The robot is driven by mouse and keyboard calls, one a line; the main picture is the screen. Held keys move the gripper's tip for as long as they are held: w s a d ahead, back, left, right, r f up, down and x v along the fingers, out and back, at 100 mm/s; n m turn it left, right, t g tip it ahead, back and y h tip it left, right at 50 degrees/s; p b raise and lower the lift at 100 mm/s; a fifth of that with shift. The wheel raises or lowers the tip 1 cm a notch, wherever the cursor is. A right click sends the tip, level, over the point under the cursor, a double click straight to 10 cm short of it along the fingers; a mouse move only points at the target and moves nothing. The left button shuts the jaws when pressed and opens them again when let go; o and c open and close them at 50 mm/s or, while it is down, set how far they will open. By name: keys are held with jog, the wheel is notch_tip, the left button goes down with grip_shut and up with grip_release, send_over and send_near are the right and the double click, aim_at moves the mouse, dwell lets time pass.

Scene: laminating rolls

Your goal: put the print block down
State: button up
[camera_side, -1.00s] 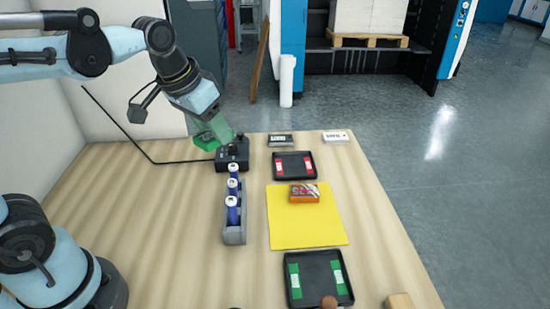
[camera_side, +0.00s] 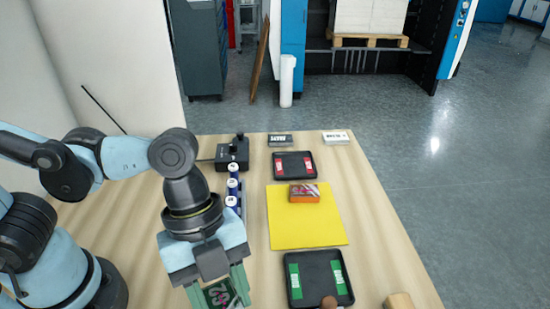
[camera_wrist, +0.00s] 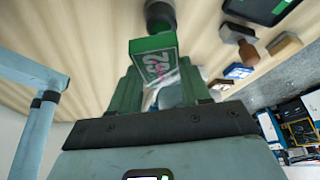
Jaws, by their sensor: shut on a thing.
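My gripper (camera_side: 220,285) is at the bottom of the side view, left of the tray with green labels. Its green fingers are shut on the print block (camera_side: 219,294), a green block with pink and white lettering on its face. In the wrist view the print block (camera_wrist: 155,64) sits tilted between the finger ends. The lower edge of the side view cuts off the gripper's tips, so I cannot tell how far the block is above the table. Another block, orange with a printed top (camera_side: 304,194), lies on the yellow sheet (camera_side: 290,230).
A black tray with green labels (camera_side: 318,290) lies right of my gripper; one with red labels (camera_side: 293,176) is farther back. A rack of blue bottles (camera_side: 233,190) stands partly behind my arm. A black device (camera_side: 232,155) stands behind it. A wooden block (camera_side: 399,301) is front right.

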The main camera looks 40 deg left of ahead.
jog(key=s+d+f+m+g, duration=0.1)
jog(key=s+m+g, duration=0.1)
jog(key=s+m, duration=0.35)
jog(key=shift+n+y, duration=0.35)
jog(key=shift+y, duration=0.15)
jog(key=shift+s+d+f, duration=0.1)
jog(key=shift+f, duration=1.95)
jog(key=shift+s+d+f, duration=0.1)
jog(key=shift+f, duration=1.95)
jog(key=shift+f, duration=0.15)
jog(key=o, duration=1)
jog(key=shift+o, duration=0.2)
